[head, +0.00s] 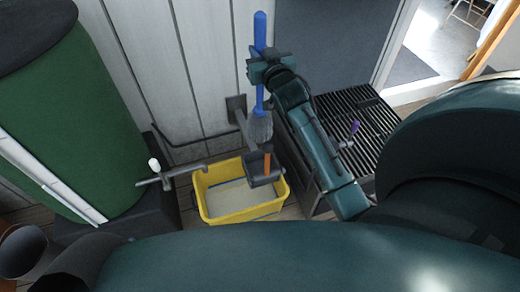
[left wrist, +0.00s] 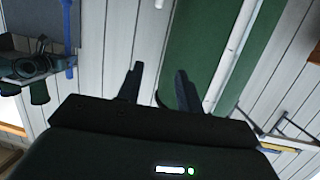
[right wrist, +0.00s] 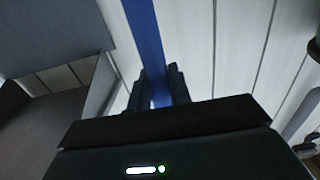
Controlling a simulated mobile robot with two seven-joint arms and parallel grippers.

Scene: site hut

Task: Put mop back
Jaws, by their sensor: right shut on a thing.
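The mop has a blue handle (head: 260,32) and a grey head (head: 260,128). It hangs nearly upright in front of the white wall, its head above the yellow bucket (head: 205,212). My right gripper (head: 262,72) is shut on the handle; the right wrist view shows the blue shaft (right wrist: 143,40) between the fingers (right wrist: 160,88). A dark wringer (head: 262,180) with an orange part sits at the bucket's right end. Whether the mop head touches it is unclear. My left gripper (left wrist: 155,88) has its fingers apart and empty, facing the wall and green tank (left wrist: 205,45).
The green tank (head: 75,120) stands at left, with a tap (head: 165,178) reaching toward the bucket. A dark bracket (head: 237,105) is on the wall behind the mop. A doorway opens at upper right.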

